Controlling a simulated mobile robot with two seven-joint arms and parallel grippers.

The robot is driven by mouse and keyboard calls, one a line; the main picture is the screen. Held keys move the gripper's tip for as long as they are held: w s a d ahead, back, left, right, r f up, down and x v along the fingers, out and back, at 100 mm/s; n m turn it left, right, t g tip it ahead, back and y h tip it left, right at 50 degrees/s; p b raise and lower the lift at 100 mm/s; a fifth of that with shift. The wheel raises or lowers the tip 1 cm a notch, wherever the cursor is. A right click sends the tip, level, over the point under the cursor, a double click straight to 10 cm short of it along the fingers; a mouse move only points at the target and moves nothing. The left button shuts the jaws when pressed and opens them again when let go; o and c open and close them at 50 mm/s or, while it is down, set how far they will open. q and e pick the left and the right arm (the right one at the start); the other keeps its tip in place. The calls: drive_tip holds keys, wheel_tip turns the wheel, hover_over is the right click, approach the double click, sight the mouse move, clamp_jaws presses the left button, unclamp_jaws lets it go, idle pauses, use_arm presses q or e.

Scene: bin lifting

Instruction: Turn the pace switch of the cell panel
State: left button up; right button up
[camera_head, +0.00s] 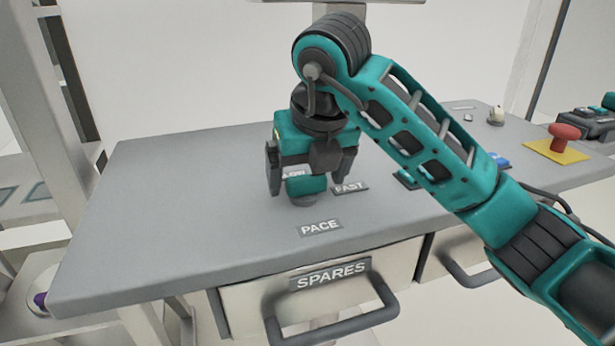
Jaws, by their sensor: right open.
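The pace switch (305,188) appears as a teal knob on a round grey base, on the grey panel top (180,200). The PACE label (320,227) is in front of it. The FAST label (349,188) is to its right, and a partly hidden label (293,174) is behind it. My right gripper (309,179) points down over the switch with its fingers apart, one on each side of the knob. Whether a finger touches the knob cannot be told. My left gripper is not in view.
A red mushroom button (565,134) on a yellow plate (556,151) stands at the right. A pale knob (496,115) is at the back right. A SPARES drawer (330,275) with a grey handle is below the front edge. The panel's left side is clear.

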drive_tip(key=shift+w+f, duration=0.1)
drive_tip(key=shift+f, duration=0.05)
drive_tip(key=c, duration=1)
drive_tip(key=shift+c, duration=0.2)
